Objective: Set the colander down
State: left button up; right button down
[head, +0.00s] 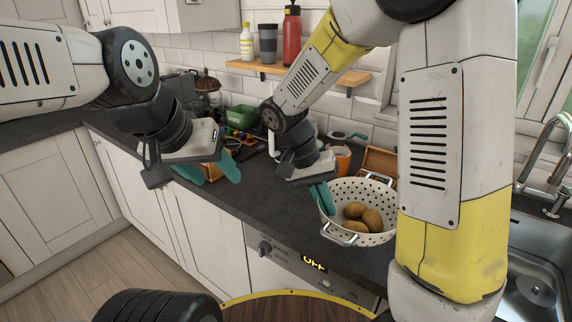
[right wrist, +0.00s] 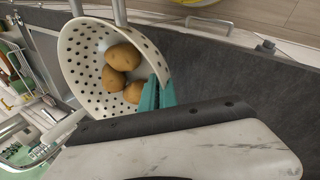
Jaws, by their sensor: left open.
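The white colander (head: 383,236), dotted with holes and holding several brown potatoes (head: 354,211), is over the worktop near its front edge, left of my right arm. It looks roughly level; I cannot tell whether its base touches the worktop. My right gripper (head: 322,197) is at its left rim, and in the right wrist view its teal fingers (right wrist: 157,94) straddle the wall, closed on it. The colander (right wrist: 78,70) fills the upper left there, potatoes inside.
An orange cup (head: 343,160) and a wooden box (head: 379,161) stand behind the colander. A green container (head: 240,116) is further back left. The sink (head: 535,285) is at the right. The worktop (head: 262,192) left of the colander is clear. An appliance panel (head: 310,264) shows OFF below.

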aim_at(327, 217)
jog(key=s, duration=0.3)
jog(key=shift+s+a+f, duration=0.15)
jog(key=shift+s+f, duration=0.1)
jog(key=shift+f, duration=0.1)
jog(key=w, duration=0.5)
jog(key=w+f, duration=0.1)
jog(key=w, duration=0.9)
jog(key=shift+w+f, duration=0.25)
jog(key=shift+f, duration=1.75)
jog(key=shift+f, duration=0.1)
jog(key=c, duration=2)
grip_release()
jog(key=shift+f, duration=0.1)
jog(key=o, duration=0.4)
jog(key=shift+c, duration=0.2)
